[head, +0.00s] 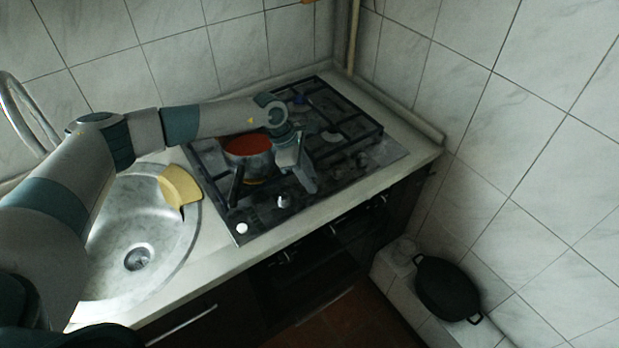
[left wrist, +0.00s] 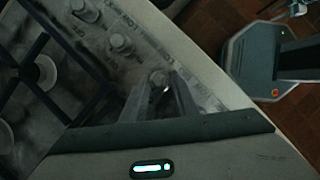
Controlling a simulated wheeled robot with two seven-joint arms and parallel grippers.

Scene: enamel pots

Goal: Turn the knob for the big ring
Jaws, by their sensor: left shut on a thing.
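The gas hob (head: 232,205) is set into the counter, with a row of knobs along its front strip. My left gripper (head: 310,186) reaches down over this strip, to the right of a pot. In the left wrist view its fingers (left wrist: 160,88) are shut on a pale round knob (left wrist: 158,77), which shows between the fingertips. Two more knobs, a middle one (left wrist: 121,44) and a far one (left wrist: 86,10), sit free along the same strip. In the head view the gripper hides the held knob. I cannot tell the big ring from the other burners. My right gripper is not in view.
A pot with red inside (head: 248,145) stands on the hob, close to my left gripper, its dark handle pointing forward. A sink (head: 120,225) with a yellow cloth-like thing (head: 180,186) on its rim lies left. A black pot (head: 447,288) sits on a low ledge right.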

